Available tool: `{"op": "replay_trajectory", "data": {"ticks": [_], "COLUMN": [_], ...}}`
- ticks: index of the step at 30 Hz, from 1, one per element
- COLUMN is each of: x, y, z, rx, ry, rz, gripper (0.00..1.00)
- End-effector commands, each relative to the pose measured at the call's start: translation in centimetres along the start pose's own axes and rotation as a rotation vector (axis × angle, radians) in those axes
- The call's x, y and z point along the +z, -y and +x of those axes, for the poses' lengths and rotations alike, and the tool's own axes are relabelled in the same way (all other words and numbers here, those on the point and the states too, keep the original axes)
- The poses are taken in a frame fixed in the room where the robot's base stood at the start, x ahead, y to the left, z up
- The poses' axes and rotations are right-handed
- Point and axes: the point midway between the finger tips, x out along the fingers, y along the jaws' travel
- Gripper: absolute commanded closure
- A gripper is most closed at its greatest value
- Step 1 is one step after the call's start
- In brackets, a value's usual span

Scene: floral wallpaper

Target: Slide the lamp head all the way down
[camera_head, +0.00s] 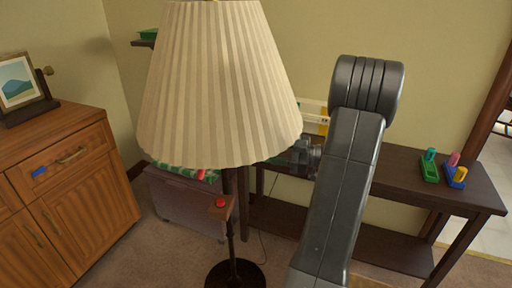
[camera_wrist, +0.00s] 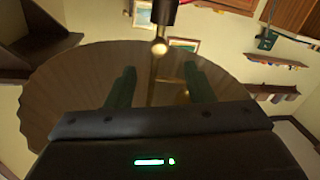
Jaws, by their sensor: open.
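The lamp's cream pleated shade (camera_head: 218,85) stands large in the middle of the head view, above a dark pole (camera_head: 230,230) and a round dark base (camera_head: 236,275). A small brown block with a red button (camera_head: 220,204) sits on the pole below the shade. My gripper (camera_wrist: 160,88) is open, and its two dark green fingers point toward the shade's scalloped brown underside (camera_wrist: 75,85) in the wrist view. A thin rod with a pale round knob (camera_wrist: 158,47) shows between the fingers, apart from both. In the head view the shade hides my fingertips.
A wooden cabinet (camera_head: 75,190) with a framed picture (camera_head: 18,88) stands at the left. A dark side table (camera_head: 400,180) with small colourful items (camera_head: 455,177) stands at the right, behind my arm. A grey chest (camera_head: 185,205) sits behind the lamp.

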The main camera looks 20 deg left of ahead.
Motion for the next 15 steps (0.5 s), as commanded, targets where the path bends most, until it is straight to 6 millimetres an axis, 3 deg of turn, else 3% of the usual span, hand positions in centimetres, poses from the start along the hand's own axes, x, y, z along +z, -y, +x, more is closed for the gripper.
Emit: {"op": "replay_trajectory", "data": {"ticks": [6,15], "x": [0.0,0.1], "y": [0.0,0.0], "z": [-2.2,-2.5], "rx": [0.000,-0.001], "ry": [0.001,0.000], "rz": [0.001,0.001], "gripper": [0.52,0.52]}}
